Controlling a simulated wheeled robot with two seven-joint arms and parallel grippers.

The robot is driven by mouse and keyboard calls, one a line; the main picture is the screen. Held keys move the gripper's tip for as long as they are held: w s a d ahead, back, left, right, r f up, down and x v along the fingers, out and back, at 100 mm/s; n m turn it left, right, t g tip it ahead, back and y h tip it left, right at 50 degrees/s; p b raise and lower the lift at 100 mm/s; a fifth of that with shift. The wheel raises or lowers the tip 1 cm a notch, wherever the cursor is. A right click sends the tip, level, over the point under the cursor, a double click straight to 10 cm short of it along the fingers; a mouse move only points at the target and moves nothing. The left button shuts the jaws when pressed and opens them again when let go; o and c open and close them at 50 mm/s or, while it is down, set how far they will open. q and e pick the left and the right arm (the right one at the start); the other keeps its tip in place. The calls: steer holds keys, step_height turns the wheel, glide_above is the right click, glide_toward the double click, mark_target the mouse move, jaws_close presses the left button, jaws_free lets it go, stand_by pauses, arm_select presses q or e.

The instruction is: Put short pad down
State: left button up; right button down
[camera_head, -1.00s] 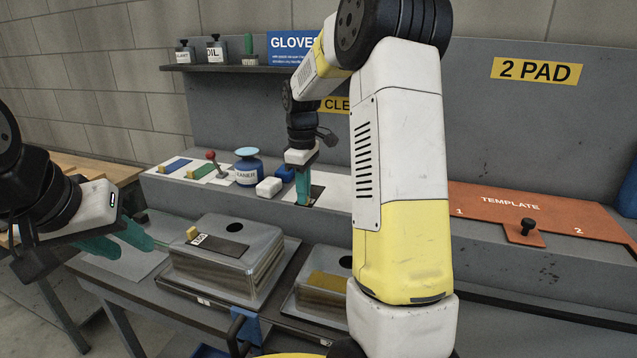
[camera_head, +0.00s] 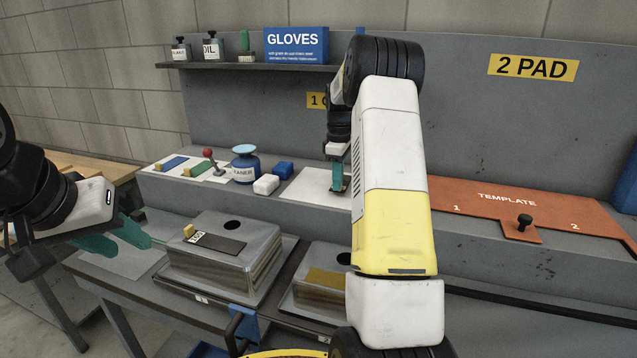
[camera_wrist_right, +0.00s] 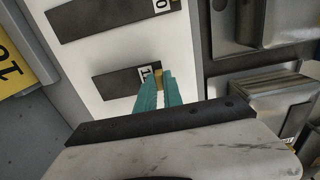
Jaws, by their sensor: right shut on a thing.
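My right gripper (camera_head: 338,188) is over the white sheet (camera_head: 300,187) on the ledge. In the right wrist view its teal fingers (camera_wrist_right: 160,85) are shut on the tan tab of a dark short pad (camera_wrist_right: 118,88) with a white label reading "1". The pad is flat at or just above the sheet; I cannot tell if it touches. A second dark labelled pad (camera_wrist_right: 105,18) lies parallel on the sheet; my right arm hides it in the head view. My left gripper (camera_head: 122,240) is at the left with its teal fingers apart, seemingly empty.
Another dark labelled strip (camera_head: 218,243) lies on the left metal box (camera_head: 225,262). A white block (camera_head: 266,184), blue block (camera_head: 283,170), blue jar (camera_head: 245,166) and red-knobbed lever (camera_head: 209,155) stand left of the sheet. An orange template board (camera_head: 500,205) lies at the right.

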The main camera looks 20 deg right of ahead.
steer(key=shift+f, duration=0.7)
steer(key=shift+f, duration=0.1)
steer(key=c, duration=1.5)
jaws_free()
steer(key=shift+f, duration=0.1)
